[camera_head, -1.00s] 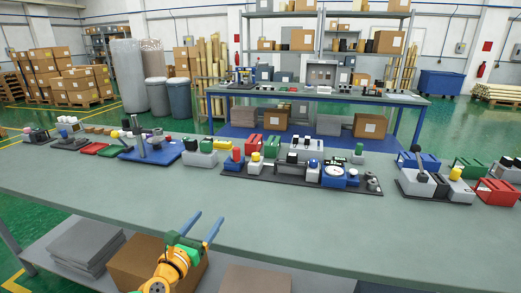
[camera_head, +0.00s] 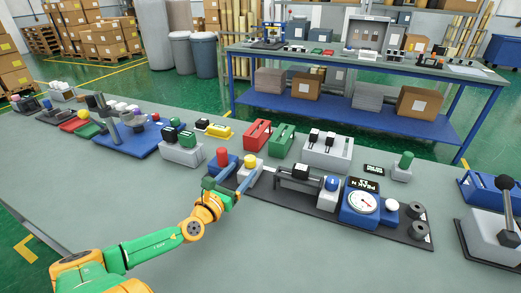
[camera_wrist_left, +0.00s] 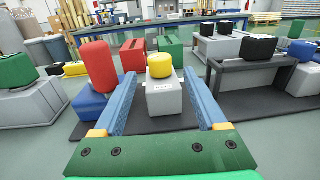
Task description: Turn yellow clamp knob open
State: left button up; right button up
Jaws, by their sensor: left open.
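The yellow clamp knob (camera_head: 249,162) sits on a small light grey block on a dark base plate. In the left wrist view the yellow knob (camera_wrist_left: 160,65) is upright, centred ahead between the two blue fingers. My left gripper (camera_head: 246,169) is open and reaches over the front edge of the plate. In the left wrist view the fingers of the left gripper (camera_wrist_left: 160,76) lie on either side of the grey block (camera_wrist_left: 164,99). I cannot tell whether they touch it; a gap shows around the knob. My right gripper is not in view.
A red knob (camera_head: 222,157) on a blue block stands close left of the yellow knob. A grey bridge-shaped frame (camera_head: 299,182) and a blue gauge box (camera_head: 360,203) stand to the right. Red and green cases (camera_head: 257,134) stand behind. The bench front (camera_head: 290,255) is clear.

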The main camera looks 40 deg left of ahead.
aim_at(247, 163)
pick_arm(q)
jog(key=shift+w+a+r, duration=0.1)
jog(key=shift+w+r, duration=0.15)
jog(key=shift+w, duration=0.05)
jog(key=shift+b+x, duration=0.5)
jog(key=shift+x, duration=2.15)
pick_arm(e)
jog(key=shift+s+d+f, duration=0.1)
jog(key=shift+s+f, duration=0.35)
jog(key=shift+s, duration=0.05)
